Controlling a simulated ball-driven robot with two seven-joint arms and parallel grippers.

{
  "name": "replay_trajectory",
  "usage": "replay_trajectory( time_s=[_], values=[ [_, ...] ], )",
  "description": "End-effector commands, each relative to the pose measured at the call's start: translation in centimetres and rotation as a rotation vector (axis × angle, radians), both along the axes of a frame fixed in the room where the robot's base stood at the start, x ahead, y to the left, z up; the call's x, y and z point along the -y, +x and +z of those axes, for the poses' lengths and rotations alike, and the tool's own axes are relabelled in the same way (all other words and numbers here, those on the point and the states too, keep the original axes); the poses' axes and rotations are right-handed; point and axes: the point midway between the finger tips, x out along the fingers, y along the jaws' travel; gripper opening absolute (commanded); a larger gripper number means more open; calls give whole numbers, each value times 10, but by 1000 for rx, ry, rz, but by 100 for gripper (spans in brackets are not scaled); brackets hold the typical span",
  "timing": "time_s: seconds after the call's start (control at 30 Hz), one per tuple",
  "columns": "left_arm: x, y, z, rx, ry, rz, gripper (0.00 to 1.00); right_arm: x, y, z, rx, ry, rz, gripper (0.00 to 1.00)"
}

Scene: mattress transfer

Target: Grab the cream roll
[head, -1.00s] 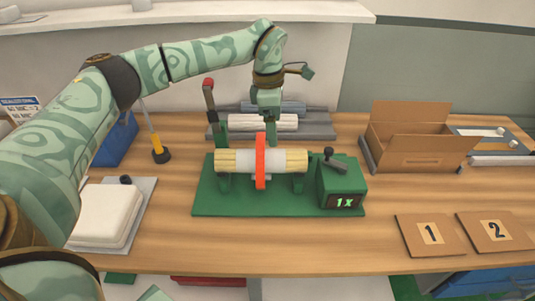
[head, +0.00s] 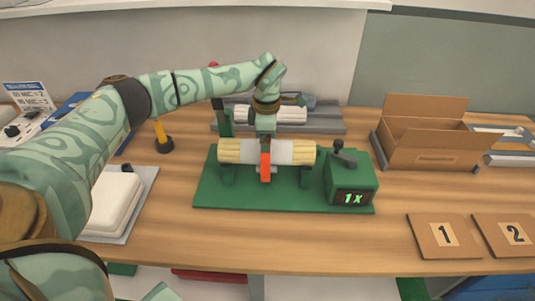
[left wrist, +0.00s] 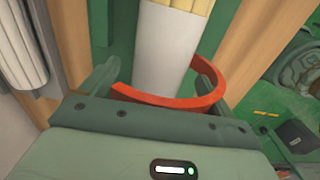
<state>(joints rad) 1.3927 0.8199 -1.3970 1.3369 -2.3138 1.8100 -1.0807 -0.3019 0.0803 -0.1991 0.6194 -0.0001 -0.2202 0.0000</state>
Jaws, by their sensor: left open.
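The cream roll (head: 235,151) lies level across the green stand (head: 230,195), with a white sleeve (head: 290,152) around its middle. A red ring (head: 265,168) goes around the sleeve; its upper part is hidden by my gripper in the head view. My left gripper (head: 265,147) is open and reaches down over the middle of the roll at the ring. In the left wrist view, the sleeve (left wrist: 165,45) lies between the spread fingers of my left gripper (left wrist: 165,85), and the red ring (left wrist: 170,101) curves close to the palm. My right gripper is not in view.
A crank box (head: 350,185) reading "1x" is on the stand's right. Behind, a white roll (head: 280,113) lies in a grey tray. An open cardboard box (head: 430,150) stands right, with boards "1" (head: 443,236) and "2" (head: 512,234) in front. The front table strip is clear.

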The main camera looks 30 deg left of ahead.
Motion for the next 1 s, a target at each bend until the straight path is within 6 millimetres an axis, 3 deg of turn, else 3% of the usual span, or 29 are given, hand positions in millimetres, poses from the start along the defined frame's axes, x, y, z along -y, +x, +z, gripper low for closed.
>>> replay_trajectory(
  time_s=[0.03, 0.1, 0.37, 0.57, 0.87, 1.0],
  values=[
    [0, 0, -14, -4, 0, 0, 88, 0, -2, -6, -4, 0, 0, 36],
    [0, 0, -23, -3, -1, 0, 88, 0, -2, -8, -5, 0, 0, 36],
    [0, 0, -25, 0, 0, 0, 85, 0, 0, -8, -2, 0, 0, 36],
    [0, 0, -25, 0, 0, 0, 30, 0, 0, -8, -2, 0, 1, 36],
    [0, 0, -22, 1, 0, 0, 30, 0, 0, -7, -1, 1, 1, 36],
    [0, 1, -10, 4, 0, 0, 30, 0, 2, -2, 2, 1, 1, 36]
  ],
)
